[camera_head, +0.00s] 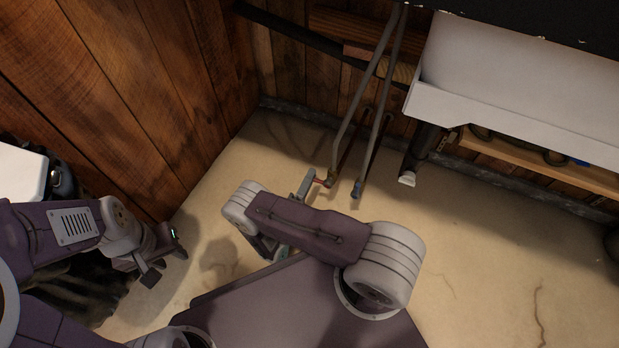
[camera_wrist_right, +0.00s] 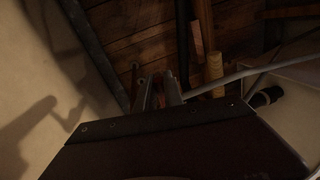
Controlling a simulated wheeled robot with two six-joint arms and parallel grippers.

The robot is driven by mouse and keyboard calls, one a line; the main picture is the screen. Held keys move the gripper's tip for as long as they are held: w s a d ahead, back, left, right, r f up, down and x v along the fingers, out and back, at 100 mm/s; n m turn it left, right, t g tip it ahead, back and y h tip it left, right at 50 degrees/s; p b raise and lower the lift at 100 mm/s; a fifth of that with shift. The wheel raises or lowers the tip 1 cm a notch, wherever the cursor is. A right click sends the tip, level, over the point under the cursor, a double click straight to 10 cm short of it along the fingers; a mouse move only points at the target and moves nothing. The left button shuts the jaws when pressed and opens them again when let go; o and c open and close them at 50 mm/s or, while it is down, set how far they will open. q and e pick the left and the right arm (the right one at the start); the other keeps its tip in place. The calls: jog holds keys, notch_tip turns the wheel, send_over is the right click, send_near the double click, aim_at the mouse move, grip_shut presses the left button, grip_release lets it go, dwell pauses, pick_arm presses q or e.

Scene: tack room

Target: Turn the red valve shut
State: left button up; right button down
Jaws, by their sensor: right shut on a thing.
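The red valve (camera_head: 320,182) sits at the foot of the left grey pipe, low near the wooden wall; only a bit of red shows. My right gripper (camera_head: 308,184) reaches it from the left and is shut on it. In the right wrist view, my right gripper's fingers (camera_wrist_right: 160,94) are close together, with a dim trace of red at their far ends; the valve's exact angle is too dark to tell. My left gripper (camera_head: 166,265) is open and empty, low at the left, well away from the valve.
A white trough (camera_head: 510,95) with a dark drain pipe (camera_head: 421,145) stands at the upper right. Wooden walls close the corner at left and back. Pale floor lies open below.

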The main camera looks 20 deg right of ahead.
jog(key=c, duration=1.5)
grip_release()
jog(key=shift+f, duration=0.1)
jog(key=shift+o, duration=0.2)
